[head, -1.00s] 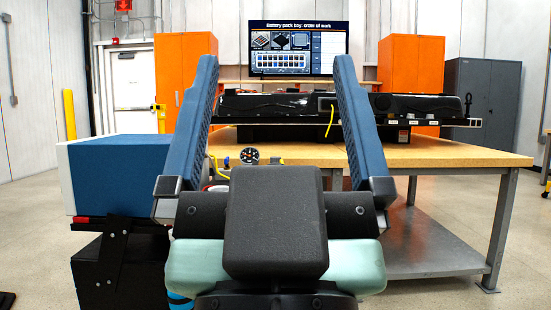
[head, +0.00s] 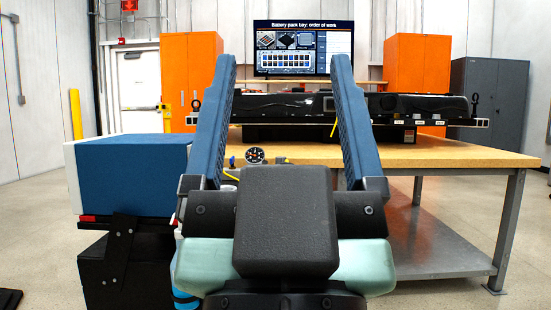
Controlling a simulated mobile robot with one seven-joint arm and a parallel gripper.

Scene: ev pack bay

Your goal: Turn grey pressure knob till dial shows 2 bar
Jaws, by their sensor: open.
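A small round dial gauge (head: 255,156) with a black face and pale marks stands at the near left edge of the workbench, just beyond my gripper. Its reading is too small to tell. A blue fitting (head: 232,161) and a yellow part show beside it. I cannot make out the grey pressure knob; it may be hidden behind my gripper's body. My gripper (head: 282,92) is open and empty, its two long blue fingers raised in front of the bench, with the gauge showing between them.
A wooden-topped workbench (head: 455,155) holds a black battery pack (head: 420,107) with a yellow cable. A blue and white box (head: 130,170) stands close on the left. Orange cabinets (head: 417,75) and a screen (head: 303,48) are behind. Floor on the right is free.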

